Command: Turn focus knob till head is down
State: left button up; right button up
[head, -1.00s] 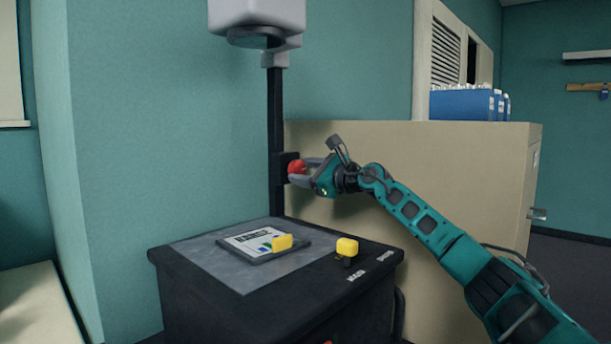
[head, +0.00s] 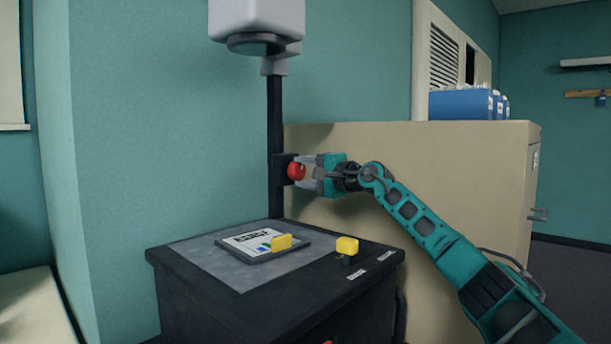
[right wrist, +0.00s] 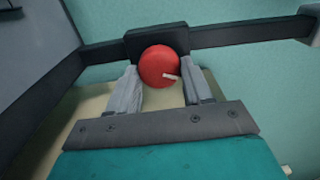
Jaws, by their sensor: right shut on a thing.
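The red focus knob (head: 296,171) sits on a dark block on the black upright column (head: 275,110). My right gripper (head: 303,170) reaches it from the right and is shut on it. My left gripper is not in view.
The base's grey plate (head: 215,270) carries a card (head: 258,243) with a yellow clip (head: 282,241). A yellow-topped switch (head: 347,245) stands to its right. A beige cabinet (head: 440,170) is behind my right arm, with blue boxes (head: 462,104) on top.

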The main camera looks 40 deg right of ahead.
jog(key=n, duration=0.4)
jog(key=shift+n+b, duration=0.3)
jog(key=shift+n, duration=0.1)
dwell(0.5)
jog(key=o, duration=1)
jog(key=shift+o, duration=0.2)
jog(key=shift+s, duration=0.1)
jog(key=shift+s, duration=0.3)
jog(key=s+d+b, duration=0.1)
jog(key=s+b, duration=0.6)
jog(key=s, duration=0.5)
